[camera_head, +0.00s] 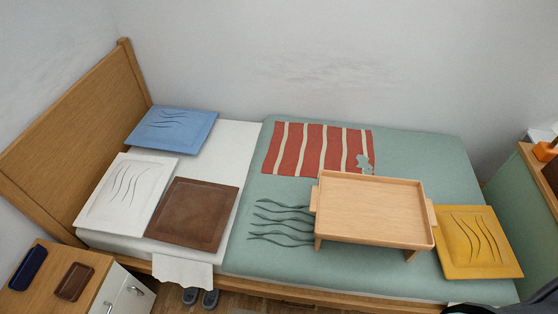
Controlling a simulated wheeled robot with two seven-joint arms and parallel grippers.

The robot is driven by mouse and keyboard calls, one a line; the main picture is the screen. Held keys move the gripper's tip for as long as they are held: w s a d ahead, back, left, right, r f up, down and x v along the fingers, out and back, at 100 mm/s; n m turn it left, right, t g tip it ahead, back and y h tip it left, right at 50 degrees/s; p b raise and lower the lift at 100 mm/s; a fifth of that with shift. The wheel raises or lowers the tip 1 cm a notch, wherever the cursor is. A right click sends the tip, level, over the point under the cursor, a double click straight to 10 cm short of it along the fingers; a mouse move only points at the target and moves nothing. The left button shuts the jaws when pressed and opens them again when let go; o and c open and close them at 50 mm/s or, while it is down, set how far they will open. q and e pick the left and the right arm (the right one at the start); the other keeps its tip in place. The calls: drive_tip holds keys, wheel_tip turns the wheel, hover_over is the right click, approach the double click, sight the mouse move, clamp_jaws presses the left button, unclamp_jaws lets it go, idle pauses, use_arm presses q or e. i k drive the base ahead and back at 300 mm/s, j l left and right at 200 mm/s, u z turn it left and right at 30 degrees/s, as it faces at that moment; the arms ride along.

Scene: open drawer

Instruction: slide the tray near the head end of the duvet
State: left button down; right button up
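The wooden tray (375,205) has raised rims, side handles and short legs. It stands on the green duvet (420,150), right of the middle of the bed and away from the duvet's head-end edge at left. The headboard (75,130) is at the far left. Neither of my grippers shows in the head view.
A striped red cloth (318,150) lies behind the tray, and a yellow cushion (478,242) lies right of it. Dark wavy lines (282,222) mark the duvet at its left. Blue (172,130), white (128,193) and brown (193,213) cushions lie near the headboard.

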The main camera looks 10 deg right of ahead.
sight(358, 208)
drive_tip(key=z, duration=1.2)
